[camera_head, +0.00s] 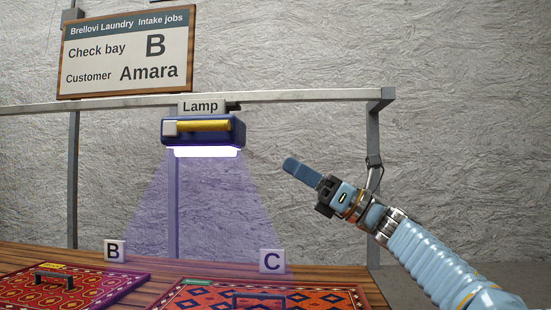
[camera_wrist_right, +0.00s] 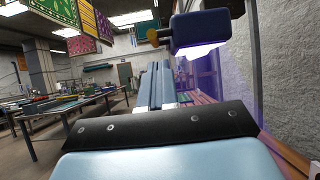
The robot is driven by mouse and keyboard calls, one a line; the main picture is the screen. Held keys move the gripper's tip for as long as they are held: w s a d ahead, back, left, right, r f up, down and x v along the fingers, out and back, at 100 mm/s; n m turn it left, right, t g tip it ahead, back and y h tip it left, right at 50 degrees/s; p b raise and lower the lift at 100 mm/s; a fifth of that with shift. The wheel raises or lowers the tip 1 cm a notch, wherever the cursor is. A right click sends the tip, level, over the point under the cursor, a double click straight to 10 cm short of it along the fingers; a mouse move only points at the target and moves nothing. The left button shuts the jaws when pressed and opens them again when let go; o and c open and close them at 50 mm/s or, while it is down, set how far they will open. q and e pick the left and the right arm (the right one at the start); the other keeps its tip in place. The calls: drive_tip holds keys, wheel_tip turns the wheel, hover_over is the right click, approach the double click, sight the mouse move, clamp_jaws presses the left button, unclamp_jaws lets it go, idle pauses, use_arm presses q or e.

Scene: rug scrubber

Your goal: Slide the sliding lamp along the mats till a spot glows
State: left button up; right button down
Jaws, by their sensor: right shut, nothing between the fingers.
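The sliding lamp (camera_head: 204,132) is a dark blue box with a yellow bar handle, labelled Lamp, hanging from the metal rail (camera_head: 310,96). It is lit, and its violet beam falls between the B tag (camera_head: 115,251) and the C tag (camera_head: 272,261). A red mat (camera_head: 110,285) with a black handle lies by B, and an orange-red mat (camera_head: 215,296) by C. No glowing spot shows on the visible mat parts. My right gripper (camera_head: 291,166) is shut and empty, right of and below the lamp, apart from it. In the right wrist view the lamp (camera_wrist_right: 202,30) is ahead.
A sign (camera_head: 126,50) reads Check bay B, Customer Amara. A frame post (camera_head: 374,200) stands behind my right wrist. The right wrist view shows hanging rugs (camera_wrist_right: 80,45) and long tables (camera_wrist_right: 65,112) at the left. The space between gripper and lamp is clear.

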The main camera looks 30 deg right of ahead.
sight(229, 128)
drive_tip(key=p+x, duration=0.4)
drive_tip(key=x, duration=0.7)
drive_tip(key=shift+a+r, duration=0.15)
drive_tip(key=shift+r, duration=0.05)
drive_tip(key=shift+w+a+r+p, duration=0.15)
drive_tip(key=shift+w+a+p, duration=0.15)
drive_tip(key=shift+w+a, duration=0.1)
